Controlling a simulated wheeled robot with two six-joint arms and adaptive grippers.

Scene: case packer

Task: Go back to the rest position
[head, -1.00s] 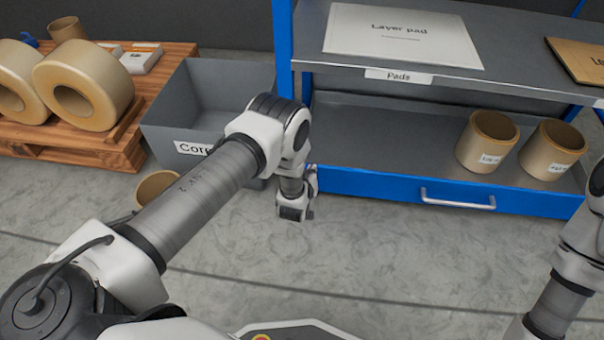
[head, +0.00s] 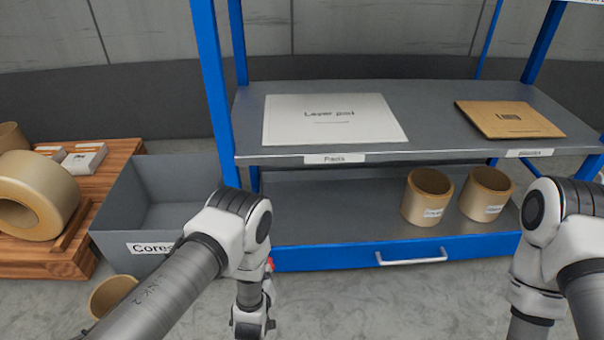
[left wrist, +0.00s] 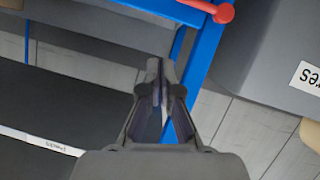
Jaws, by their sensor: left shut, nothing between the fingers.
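My left arm reaches in from the left in the head view, bent downward at the elbow, and its wrist (head: 250,318) hangs at the bottom edge in front of the rack. My left gripper (left wrist: 157,70) shows in the left wrist view, its fingers together and empty. My right arm (head: 560,245) stands at the right edge of the head view, and its gripper is out of the picture.
A blue-framed rack (head: 345,256) stands ahead, bearing a white layer pad (head: 335,132), a brown pad (head: 508,121) and two cores (head: 427,198) below. A grey Cores bin (head: 130,215) and a wooden pallet (head: 50,252) stand left. A core (head: 112,293) lies on the floor.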

